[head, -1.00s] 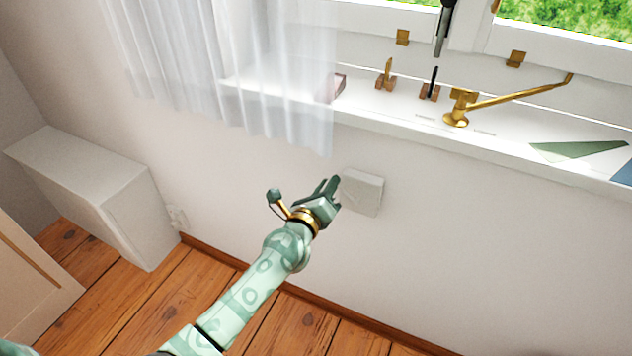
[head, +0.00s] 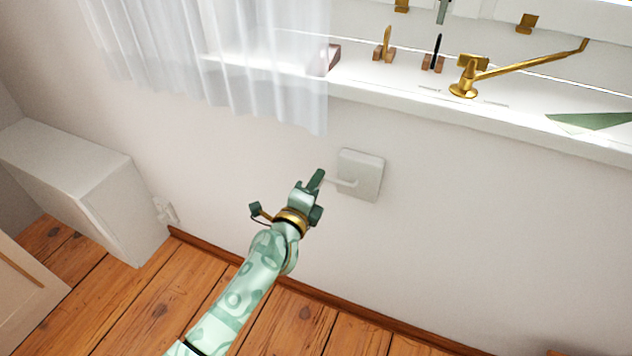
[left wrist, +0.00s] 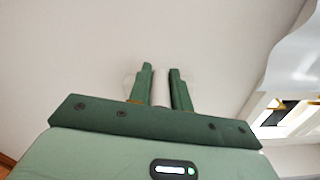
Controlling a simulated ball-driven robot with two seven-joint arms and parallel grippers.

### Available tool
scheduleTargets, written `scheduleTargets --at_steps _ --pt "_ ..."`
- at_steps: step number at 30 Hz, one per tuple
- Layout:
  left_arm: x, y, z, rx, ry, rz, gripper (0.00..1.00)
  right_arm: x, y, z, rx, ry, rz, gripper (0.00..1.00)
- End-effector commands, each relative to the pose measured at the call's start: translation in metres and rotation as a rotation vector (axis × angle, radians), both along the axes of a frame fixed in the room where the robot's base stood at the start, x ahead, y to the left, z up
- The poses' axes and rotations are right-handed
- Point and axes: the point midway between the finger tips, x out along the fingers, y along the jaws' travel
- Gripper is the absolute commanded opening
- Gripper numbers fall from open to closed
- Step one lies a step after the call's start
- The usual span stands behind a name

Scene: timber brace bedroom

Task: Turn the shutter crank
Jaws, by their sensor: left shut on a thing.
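The shutter crank is a pale square box (head: 362,175) on the wall below the window sill, with a thin white arm (head: 342,182) reaching left from it. My left gripper (head: 316,182) is at the outer end of that arm. In the left wrist view a white crank handle (left wrist: 161,88) stands between the two green fingers of my left gripper (left wrist: 162,80), which are shut on it. The fingers hide most of the handle in the head view. My right gripper is not in view.
The white sill (head: 400,95) juts out above, with a brass window stay (head: 520,66) on it. A sheer curtain (head: 215,60) hangs at upper left. A white cabinet (head: 85,185) stands at left. The wall right of the box is clear.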

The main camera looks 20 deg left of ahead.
Motion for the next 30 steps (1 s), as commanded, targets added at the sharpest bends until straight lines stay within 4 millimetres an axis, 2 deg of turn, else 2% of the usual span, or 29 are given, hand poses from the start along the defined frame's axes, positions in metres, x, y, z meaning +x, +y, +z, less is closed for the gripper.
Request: scheduleTargets --at_steps 13,14,16,25,30 --pt "0.000 -0.001 0.000 -0.012 0.000 -0.001 0.00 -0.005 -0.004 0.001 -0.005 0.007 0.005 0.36" --pt "0.000 -0.001 0.000 -0.012 -0.001 -0.001 0.23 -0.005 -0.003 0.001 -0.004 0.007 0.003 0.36" --pt "0.000 -0.001 0.000 -0.012 -0.001 -0.001 0.41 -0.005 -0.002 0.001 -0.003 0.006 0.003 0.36" --pt "-0.001 0.000 0.000 -0.011 0.000 0.000 0.41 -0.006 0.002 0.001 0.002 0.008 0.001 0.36" --pt "-0.021 0.001 0.001 -0.012 0.001 -0.001 0.41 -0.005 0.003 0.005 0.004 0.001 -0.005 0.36"
